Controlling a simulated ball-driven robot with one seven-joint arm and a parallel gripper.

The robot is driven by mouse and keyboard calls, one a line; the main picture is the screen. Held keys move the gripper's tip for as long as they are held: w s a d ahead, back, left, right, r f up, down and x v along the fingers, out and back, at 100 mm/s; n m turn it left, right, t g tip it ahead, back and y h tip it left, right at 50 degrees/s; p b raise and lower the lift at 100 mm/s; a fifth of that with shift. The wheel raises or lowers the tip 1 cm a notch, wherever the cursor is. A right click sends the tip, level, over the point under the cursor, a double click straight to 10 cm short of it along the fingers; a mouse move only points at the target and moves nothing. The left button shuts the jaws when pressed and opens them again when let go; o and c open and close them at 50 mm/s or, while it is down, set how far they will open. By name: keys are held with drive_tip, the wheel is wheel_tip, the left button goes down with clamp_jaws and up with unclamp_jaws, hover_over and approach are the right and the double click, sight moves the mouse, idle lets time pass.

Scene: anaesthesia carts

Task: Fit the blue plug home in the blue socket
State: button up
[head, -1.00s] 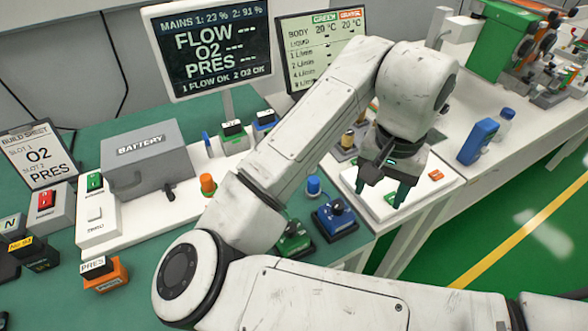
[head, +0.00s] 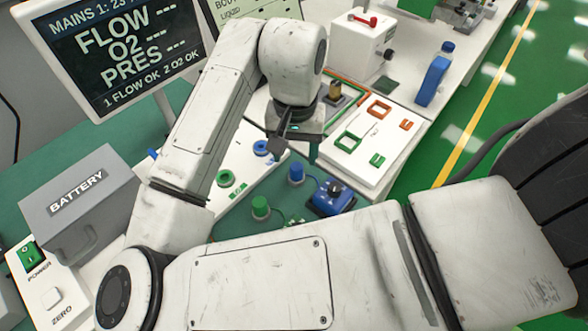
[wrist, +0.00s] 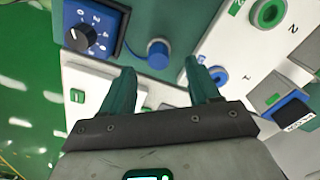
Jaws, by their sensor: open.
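The blue plug (head: 297,172) stands upright on the green table, joined by a cable to a blue box with a knob (head: 332,197). In the wrist view the plug (wrist: 158,52) lies between and beyond my fingertips. The blue socket (head: 263,148) is a blue ring on the white panel, left of the plug in the head view. In the wrist view the socket (wrist: 220,75) is partly hidden by my right finger. My gripper (head: 295,150) is open and empty, above the plug. It also shows in the wrist view (wrist: 160,68), not touching the plug as far as I can see.
A green plug (head: 261,208) stands near the blue one, and a green socket (head: 225,178) is on the panel. A white board (head: 375,160) with coloured outlines lies right of the gripper. A grey battery box (head: 85,195) and a display (head: 110,45) stand at left.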

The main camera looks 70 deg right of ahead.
sight(296, 167)
drive_tip(key=shift+s+d+f, duration=0.1)
drive_tip(key=shift+f, duration=2.7)
drive_tip(key=c, duration=1.1)
drive_tip(key=shift+r, duration=0.1)
